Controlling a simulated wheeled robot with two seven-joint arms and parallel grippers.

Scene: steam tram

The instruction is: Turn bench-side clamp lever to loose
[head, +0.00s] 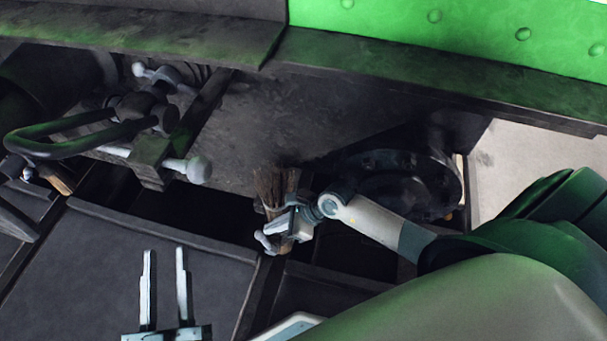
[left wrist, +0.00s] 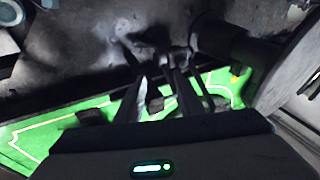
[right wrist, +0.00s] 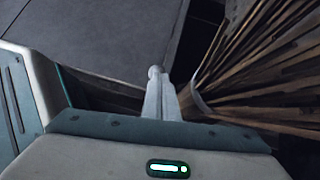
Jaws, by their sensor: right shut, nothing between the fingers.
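A dark clamp assembly (head: 140,112) with a looped handle sits at upper left in the head view. One pale ball-ended lever (head: 195,169) points right from its lower bracket; another pale ball-ended lever (head: 150,72) is at its top. I cannot tell which is the bench-side lever. My left gripper (head: 165,252) is open and empty, fingers pointing up the picture, below and apart from the clamp. Its fingers also show in the left wrist view, dim and cluttered. My right gripper (head: 268,241) is shut and empty, right of and below the clamp; its closed fingers show in the right wrist view (right wrist: 158,85).
A brown bristle bundle (head: 270,188) stands right beside my right gripper; it fills the right of the right wrist view (right wrist: 265,65). A round dark flanged part (head: 440,180) lies further right. A ledge (head: 420,80) and green riveted panel (head: 450,28) bound the top.

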